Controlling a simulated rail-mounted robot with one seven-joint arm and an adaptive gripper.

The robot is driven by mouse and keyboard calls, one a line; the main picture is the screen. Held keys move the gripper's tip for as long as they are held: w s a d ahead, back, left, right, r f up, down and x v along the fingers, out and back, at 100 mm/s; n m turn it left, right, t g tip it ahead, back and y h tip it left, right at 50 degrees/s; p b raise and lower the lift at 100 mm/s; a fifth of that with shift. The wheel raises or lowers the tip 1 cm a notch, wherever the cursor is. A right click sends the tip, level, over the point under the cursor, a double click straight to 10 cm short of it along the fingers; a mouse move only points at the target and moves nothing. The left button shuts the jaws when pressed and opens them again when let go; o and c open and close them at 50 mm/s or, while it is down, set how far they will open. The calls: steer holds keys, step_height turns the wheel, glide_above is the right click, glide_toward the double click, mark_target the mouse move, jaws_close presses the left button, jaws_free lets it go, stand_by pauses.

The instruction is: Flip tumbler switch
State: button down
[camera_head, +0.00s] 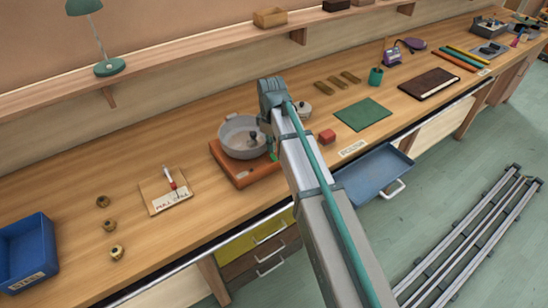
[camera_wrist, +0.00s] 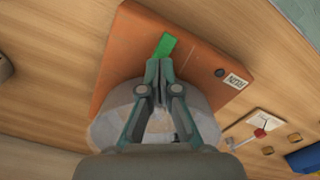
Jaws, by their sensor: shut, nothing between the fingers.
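The tumbler has an orange base (camera_head: 235,175) with a round grey drum (camera_head: 240,150) on top. A small green switch (camera_head: 274,156) sits on the base near its right side, partly behind my arm. In the wrist view the green switch (camera_wrist: 166,46) stands out from the orange base (camera_wrist: 125,62), just beyond my fingertips. My gripper (camera_wrist: 159,66) is shut and empty, with its tips at the near end of the switch. I cannot tell whether they touch. The grey drum (camera_wrist: 108,130) is partly hidden beneath my gripper.
A black knob (camera_wrist: 219,72) and a white label (camera_wrist: 235,81) are on the base. A board (camera_head: 153,197) with a red-handled lever (camera_head: 171,180) lies left of the tumbler. A blue drawer (camera_head: 374,175) stands open in front.

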mark_target(272, 155)
steer(key=shift+f+b, duration=0.5)
steer(key=shift+f, duration=0.8)
stand_by(0.8)
steer(key=shift+r, duration=0.15)
steer(key=shift+r+p, duration=2.4)
steer(key=shift+r, duration=1)
